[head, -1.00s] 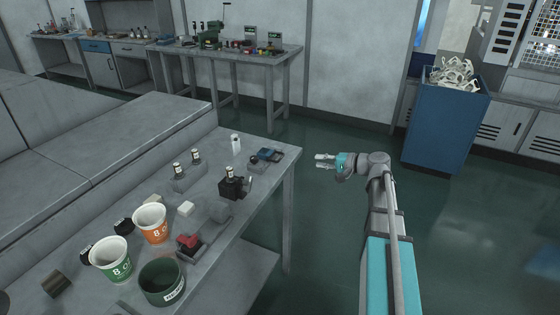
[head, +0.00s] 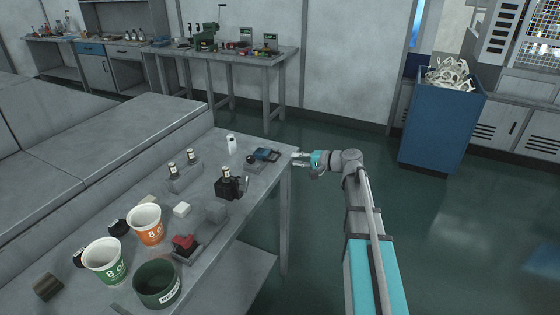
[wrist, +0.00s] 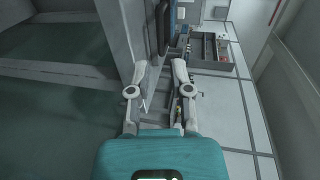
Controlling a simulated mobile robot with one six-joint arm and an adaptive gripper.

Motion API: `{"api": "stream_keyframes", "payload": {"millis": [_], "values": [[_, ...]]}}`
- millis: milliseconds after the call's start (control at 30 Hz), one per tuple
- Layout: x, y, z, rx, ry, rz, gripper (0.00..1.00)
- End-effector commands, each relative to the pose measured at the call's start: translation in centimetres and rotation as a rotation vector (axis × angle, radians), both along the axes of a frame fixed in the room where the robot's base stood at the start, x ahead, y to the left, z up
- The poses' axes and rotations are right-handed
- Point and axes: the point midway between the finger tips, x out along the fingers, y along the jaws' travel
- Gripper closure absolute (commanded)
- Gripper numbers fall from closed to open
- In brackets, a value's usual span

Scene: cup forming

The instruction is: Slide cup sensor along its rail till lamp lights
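My gripper (head: 300,159) is at the right edge of the grey table's far end, pointing left. In the wrist view its two fingers (wrist: 160,72) are apart with nothing held between them. A small blue-and-dark device (head: 266,154) with a black knob (head: 250,159) lies just left of my fingertips, and I see a gap between them. I cannot tell for sure whether this is the cup sensor and its rail. A white upright piece (head: 231,144) stands left of it. A lit lamp cannot be made out.
A black block (head: 228,187) with a side lever and a red-topped device (head: 184,244) stand nearer on the table. An orange cup (head: 145,225), a green cup (head: 105,261) and a dark green tub (head: 157,284) stand at the front.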

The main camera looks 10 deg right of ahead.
Motion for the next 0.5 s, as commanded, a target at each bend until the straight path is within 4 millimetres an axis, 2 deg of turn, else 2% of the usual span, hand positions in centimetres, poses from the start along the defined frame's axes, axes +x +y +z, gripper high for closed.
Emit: {"api": "stream_keyframes", "payload": {"millis": [300, 500], "values": [[2.8, 3.8, -1.2, 0.0, 0.0, 0.002, 0.73], [3.8, 5.2, -1.5, 0.0, 0.0, 0.001, 0.73]]}}
